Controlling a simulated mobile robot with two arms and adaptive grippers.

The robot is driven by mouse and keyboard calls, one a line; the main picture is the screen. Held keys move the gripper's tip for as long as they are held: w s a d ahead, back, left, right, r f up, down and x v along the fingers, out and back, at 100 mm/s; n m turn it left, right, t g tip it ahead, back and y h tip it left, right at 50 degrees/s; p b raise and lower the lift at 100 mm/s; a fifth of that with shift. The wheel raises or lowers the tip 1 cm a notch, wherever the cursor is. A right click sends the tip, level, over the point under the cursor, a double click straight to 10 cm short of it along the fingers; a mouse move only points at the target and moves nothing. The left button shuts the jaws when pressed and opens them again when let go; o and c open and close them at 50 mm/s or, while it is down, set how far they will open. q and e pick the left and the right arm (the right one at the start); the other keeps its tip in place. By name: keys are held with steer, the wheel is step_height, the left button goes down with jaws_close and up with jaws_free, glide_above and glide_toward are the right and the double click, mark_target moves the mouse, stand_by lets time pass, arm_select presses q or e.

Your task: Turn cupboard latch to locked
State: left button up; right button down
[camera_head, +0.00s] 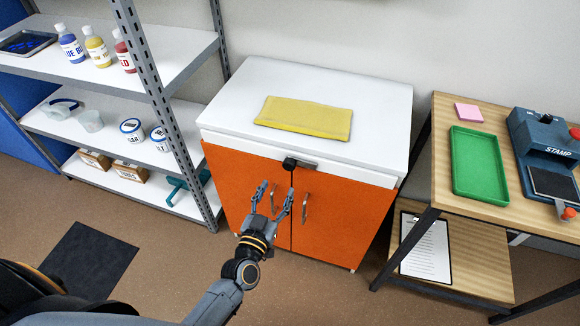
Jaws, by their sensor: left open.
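The cupboard (345,219) has two orange doors, both closed, under a white top. A black latch knob (290,164) with a grey bar to its right sits at the upper middle, where the doors meet. The bar looks roughly level. Each door has a metal handle, the right one (305,206) in clear view. My left gripper (272,187) is open and empty, its fingers pointing up toward the doors, below the latch in the picture. I cannot tell how far it is from the doors. The left handle is partly behind its fingers. My right gripper is not in view.
A folded yellow cloth (304,117) lies on the cupboard top. A metal shelf rack (150,97) with bottles and tubs stands close on the left. A wooden table (483,205) with a green tray (478,163) and a stamp machine stands on the right. The floor in front is mostly clear.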

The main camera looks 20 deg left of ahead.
mark_target(288, 167)
arm_select(q)
steer(key=w, duration=0.9)
steer(key=shift+w+d, duration=0.1)
steer(key=shift+d, duration=0.1)
jaws_close()
